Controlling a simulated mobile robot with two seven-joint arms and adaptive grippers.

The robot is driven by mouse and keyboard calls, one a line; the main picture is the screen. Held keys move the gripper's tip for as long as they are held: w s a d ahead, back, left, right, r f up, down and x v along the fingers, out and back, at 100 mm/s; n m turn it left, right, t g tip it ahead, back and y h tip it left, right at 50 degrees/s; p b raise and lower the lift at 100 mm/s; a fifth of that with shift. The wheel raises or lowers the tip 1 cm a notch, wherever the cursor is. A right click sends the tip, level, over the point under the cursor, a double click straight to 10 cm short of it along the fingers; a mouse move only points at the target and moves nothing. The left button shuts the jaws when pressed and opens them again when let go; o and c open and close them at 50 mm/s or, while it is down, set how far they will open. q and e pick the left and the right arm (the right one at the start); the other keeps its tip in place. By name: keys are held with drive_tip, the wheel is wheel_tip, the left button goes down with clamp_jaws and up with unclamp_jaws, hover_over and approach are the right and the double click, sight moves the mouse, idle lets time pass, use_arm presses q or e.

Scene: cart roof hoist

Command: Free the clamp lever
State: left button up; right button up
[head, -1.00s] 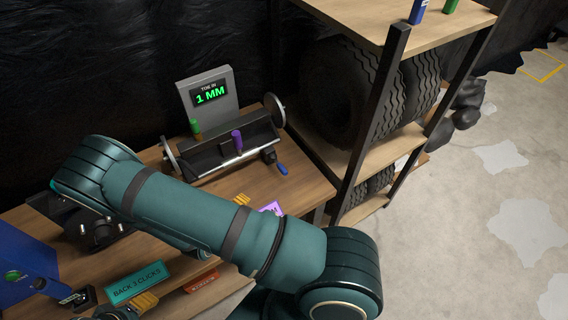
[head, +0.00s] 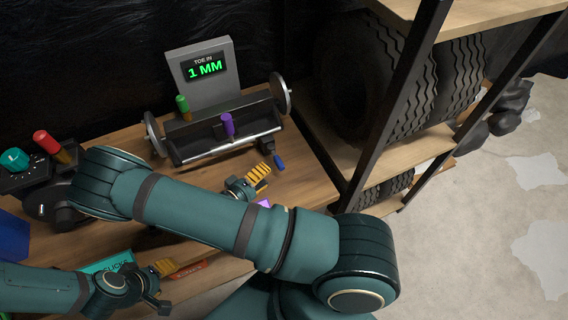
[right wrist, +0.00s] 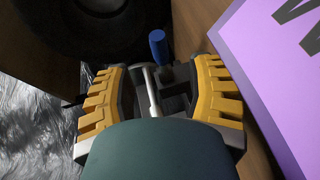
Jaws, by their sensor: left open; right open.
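The clamp lever is most likely the small blue handle (head: 279,162) at the right end of the dark toe gauge (head: 217,138). In the right wrist view the blue handle (right wrist: 158,46) stands upright just beyond the fingertips, near the middle. My right gripper (head: 254,179) is open, with its yellow-padded fingers just left of and nearer than the handle, apart from it. Its pads show either side in the right wrist view (right wrist: 160,88). A pale rod and dark parts show between them; I cannot tell what they belong to. My left gripper (head: 163,284) is open and empty at the lower left.
The display (head: 205,69) reads TOE IN 1 MM. Green (head: 182,104) and purple (head: 227,124) handles stand on the gauge. A purple card (right wrist: 270,60) lies close beside my right gripper. A tyre rack (head: 385,105) stands right. A red-topped handle (head: 45,142) stands left.

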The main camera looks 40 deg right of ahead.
sight(280, 164)
drive_tip(key=shift+w+d+f, duration=0.1)
drive_tip(key=shift+d+f, duration=0.1)
drive_tip(key=shift+d, duration=0.95)
drive_tip(key=shift+w+d+f, duration=0.15)
drive_tip(key=shift+d+f, duration=0.05)
drive_tip(key=shift+d, duration=1)
drive_tip(key=shift+w+d+f, duration=0.1)
drive_tip(key=shift+d+f, duration=0.1)
drive_tip(key=shift+d, duration=0.95)
drive_tip(key=shift+c, duration=0.4)
clamp_jaws()
